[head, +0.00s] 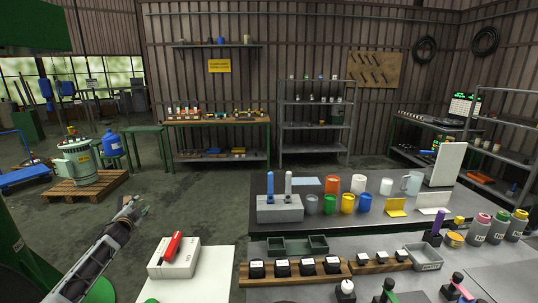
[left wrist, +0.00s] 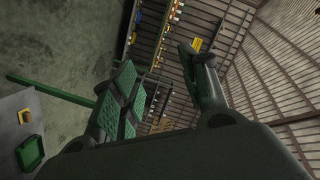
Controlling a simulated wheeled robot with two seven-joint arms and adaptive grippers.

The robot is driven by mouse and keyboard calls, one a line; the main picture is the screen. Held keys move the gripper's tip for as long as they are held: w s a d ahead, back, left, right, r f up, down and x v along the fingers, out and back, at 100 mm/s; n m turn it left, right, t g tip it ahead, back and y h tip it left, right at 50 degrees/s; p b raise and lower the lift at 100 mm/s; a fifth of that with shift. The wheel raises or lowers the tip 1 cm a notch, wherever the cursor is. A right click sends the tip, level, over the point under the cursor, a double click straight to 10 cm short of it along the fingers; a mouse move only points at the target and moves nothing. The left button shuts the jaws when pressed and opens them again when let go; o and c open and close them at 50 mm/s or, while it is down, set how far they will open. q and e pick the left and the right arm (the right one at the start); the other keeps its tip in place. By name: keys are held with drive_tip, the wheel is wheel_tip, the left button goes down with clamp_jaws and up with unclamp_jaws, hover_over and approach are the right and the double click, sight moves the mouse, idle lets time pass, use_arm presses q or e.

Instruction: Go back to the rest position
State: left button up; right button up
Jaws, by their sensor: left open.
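My left gripper (head: 136,207) is at the end of my left arm, which comes in from the lower left of the head view. It is in the air over the bare floor, left of the workbench, and touches nothing there. In the left wrist view its two fingers (left wrist: 166,72) stand apart with nothing between them. My right gripper is not in the head view.
A white block with a red handle (head: 173,253) sits on a white surface right of my left arm. The grey workbench (head: 262,217) holds a two-slot block (head: 280,208), several coloured cups and black-capped items. A green drum (head: 80,162) stands on a pallet (head: 88,188). The floor (head: 190,203) between is clear.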

use_arm(q)
drive_tip(key=s+d+f+n+g, duration=0.15)
drive_tip(key=s+f, duration=0.35)
drive_tip(key=f, duration=0.8)
drive_tip(key=s+f+n+g, duration=0.25)
drive_tip(key=s+f, duration=0.25)
drive_tip(key=f, duration=0.8)
drive_tip(key=s+d+f+n+g+h, duration=0.1)
drive_tip(key=s+d+f+g, duration=0.15)
drive_tip(key=s+f, duration=0.65)
drive_tip(key=s+d+f+g, duration=0.25)
drive_tip(key=s+f, duration=0.45)
drive_tip(key=f, duration=0.5)
drive_tip(key=s+d+f+g, duration=0.1)
drive_tip(key=s+d+f, duration=0.5)
drive_tip(key=s+f, duration=0.55)
drive_tip(key=s+d+f+g, duration=0.1)
drive_tip(key=s+d+f, duration=0.2)
drive_tip(key=s, duration=0.9)
drive_tip(key=s+d+f+g+h, duration=0.1)
drive_tip(key=s+d, duration=0.4)
drive_tip(key=s, duration=0.8)
drive_tip(key=s+d+f+n+g+h, duration=0.1)
drive_tip(key=s+d+f, duration=0.3)
drive_tip(key=s, duration=0.9)
wheel_tip(320, 180, down, 2)
drive_tip(key=shift+s+d+g, duration=0.15)
drive_tip(key=shift+s+g, duration=0.1)
drive_tip(key=shift+g, duration=0.65)
